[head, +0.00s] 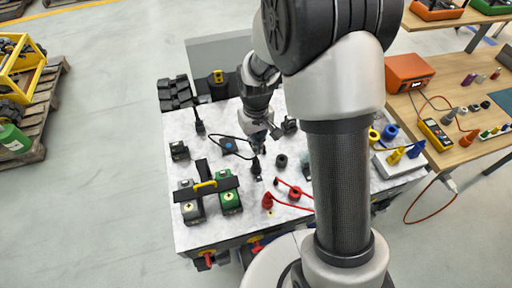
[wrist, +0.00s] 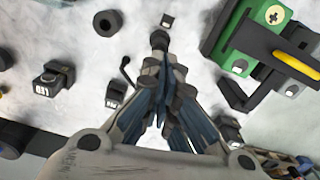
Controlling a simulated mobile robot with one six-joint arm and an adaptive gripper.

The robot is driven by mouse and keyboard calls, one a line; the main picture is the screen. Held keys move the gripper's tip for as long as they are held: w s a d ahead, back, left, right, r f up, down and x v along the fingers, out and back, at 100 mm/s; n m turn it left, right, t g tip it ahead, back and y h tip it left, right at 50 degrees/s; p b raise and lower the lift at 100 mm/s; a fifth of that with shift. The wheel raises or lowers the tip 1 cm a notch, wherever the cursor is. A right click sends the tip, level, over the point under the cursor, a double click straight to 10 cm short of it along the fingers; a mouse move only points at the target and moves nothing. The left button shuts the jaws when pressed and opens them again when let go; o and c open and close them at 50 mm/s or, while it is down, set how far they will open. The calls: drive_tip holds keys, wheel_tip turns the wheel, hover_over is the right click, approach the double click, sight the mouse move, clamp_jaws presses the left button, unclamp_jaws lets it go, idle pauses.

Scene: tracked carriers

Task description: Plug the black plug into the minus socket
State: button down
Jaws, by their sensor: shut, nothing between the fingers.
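My gripper (head: 259,148) points down over the middle of the light worktop, its fingers shut and empty. The black plug (head: 256,169) stands on the worktop just below the fingertips in the head view. In the wrist view my gripper (wrist: 160,85) hides part of the surface, and a dark cylindrical piece (wrist: 158,39) shows just beyond its tips. I cannot tell whether they touch. The minus mark is too small to read, so I cannot tell which socket is minus.
A black bar with a yellow handle (head: 205,185) lies across the blocks. A red plug (head: 267,201) with a red lead stands to the right. Black ring (head: 282,160) stands nearby.

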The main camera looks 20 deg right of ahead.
wheel_tip(320, 180, up, 10)
drive_tip(key=shift+f, duration=0.25)
drive_tip(key=shift+f+p, duration=0.1)
drive_tip(key=shift+p, duration=0.3)
drive_tip(key=p, duration=1)
hover_over(256, 158)
drive_tip(key=f, duration=0.7)
drive_tip(key=shift+w+f, duration=0.2)
drive_tip(key=shift+f, duration=0.1)
drive_tip(key=shift+f+b, duration=2)
drive_tip(key=shift+f, duration=0.9)
drive_tip(key=shift+f+b, duration=0.35)
drive_tip(key=shift+s+f, duration=0.25)
